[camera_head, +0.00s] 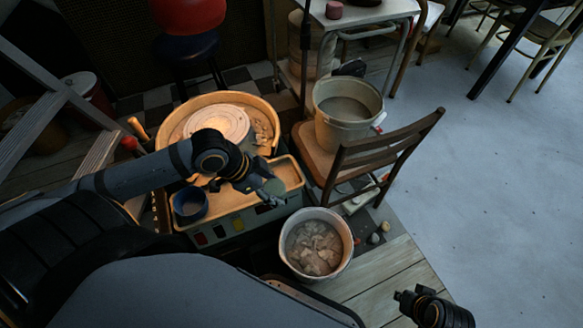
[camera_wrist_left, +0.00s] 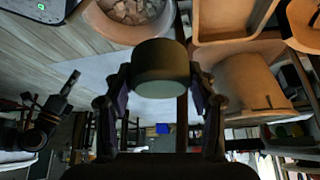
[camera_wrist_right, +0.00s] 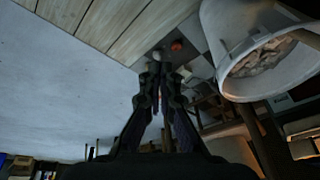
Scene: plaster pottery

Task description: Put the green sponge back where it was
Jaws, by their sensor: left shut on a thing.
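The green sponge (camera_head: 274,187) is a small, rounded, dull green piece in the head view. It also shows as a short drum shape (camera_wrist_left: 160,68) in the left wrist view. My left gripper (camera_head: 262,184) is shut on it, one finger on each side, and holds it over the right part of the pottery wheel's tray (camera_head: 291,172). I cannot tell the height above the tray. My right gripper (camera_head: 404,298) is at the lower right of the head view, away from the wheel. Its fingers are together and empty in the right wrist view (camera_wrist_right: 162,82).
A blue bowl (camera_head: 190,203) stands on the tray's left. The wheel head (camera_head: 220,122) sits in its basin behind. A white bucket of scraps (camera_head: 343,262) stands on the floor in front. A wooden chair (camera_head: 390,150) holds another bucket (camera_head: 347,132). The floor at right is clear.

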